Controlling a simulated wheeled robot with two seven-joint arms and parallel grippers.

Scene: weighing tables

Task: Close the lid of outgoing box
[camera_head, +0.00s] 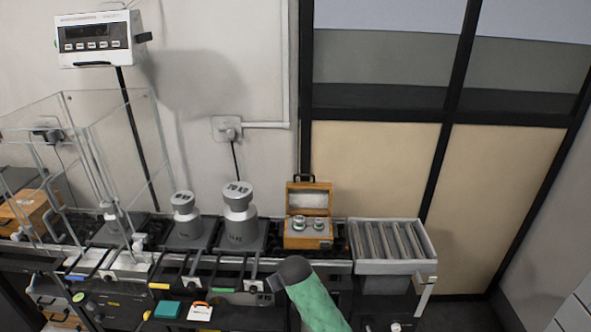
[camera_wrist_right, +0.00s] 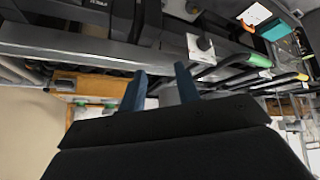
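A small wooden box (camera_head: 308,241) stands on the bench right of centre in the head view. Its lid (camera_head: 309,197) is raised at the back, with a dark handle on top. Two metal weights (camera_head: 308,222) sit inside it. My right arm comes up from the bottom in a green sleeve; its gripper (camera_head: 273,285) is in front of and below the box, apart from it. In the right wrist view the two blue fingers of this gripper (camera_wrist_right: 162,82) stand apart with nothing between them. My left gripper is not in view.
Large metal weights (camera_head: 238,211) stand on scales left of the box. A grey roller tray (camera_head: 390,241) is directly right of it. Another wooden box (camera_head: 27,211) is at the far left, near a clear enclosure (camera_head: 110,140). A display (camera_head: 98,40) hangs on the wall.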

